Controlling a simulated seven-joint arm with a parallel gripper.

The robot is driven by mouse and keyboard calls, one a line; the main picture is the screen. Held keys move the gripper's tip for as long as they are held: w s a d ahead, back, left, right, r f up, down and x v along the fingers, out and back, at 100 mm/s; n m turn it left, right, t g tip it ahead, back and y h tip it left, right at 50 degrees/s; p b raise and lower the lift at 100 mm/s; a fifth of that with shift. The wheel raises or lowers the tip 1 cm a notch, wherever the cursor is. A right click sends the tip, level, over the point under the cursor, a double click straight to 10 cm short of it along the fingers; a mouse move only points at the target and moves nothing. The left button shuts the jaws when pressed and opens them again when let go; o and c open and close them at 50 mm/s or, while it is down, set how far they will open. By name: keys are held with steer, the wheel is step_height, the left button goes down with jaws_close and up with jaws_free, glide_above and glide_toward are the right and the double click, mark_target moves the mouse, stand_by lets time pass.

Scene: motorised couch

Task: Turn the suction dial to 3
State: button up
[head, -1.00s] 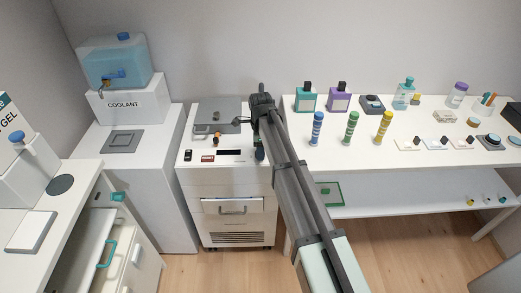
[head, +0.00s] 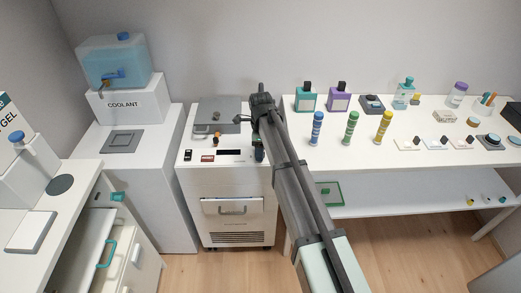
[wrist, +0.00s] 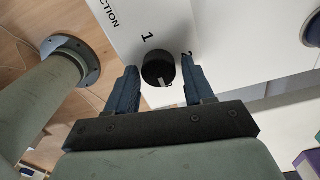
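The suction dial (wrist: 158,68) is a round black knob on a white panel in the wrist view. A white mark on it points toward my gripper's base. A printed "1" is at its upper left and a "2" at its upper right, partly behind a finger. No "3" shows. My gripper (wrist: 160,75) is open, with one blue finger on each side of the dial and a small gap visible on both sides. In the head view, my gripper (head: 259,154) is at the right of the white wheeled unit's top (head: 205,167), and the dial is hidden there.
The unit's top carries a grey lid (head: 217,112), a small orange-and-black knob (head: 217,138) and a dark display (head: 231,152). A white table (head: 350,158) with bottles stands at the right. A coolant tank (head: 115,62) stands at the left.

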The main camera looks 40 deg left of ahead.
steer(key=shift+o, duration=0.9)
steer(key=shift+r, duration=0.1)
step_height(320, 180, up, 14)
steer(key=shift+w, duration=0.15)
steer(key=shift+a+f, duration=0.1)
steer(key=shift+f, duration=0.1)
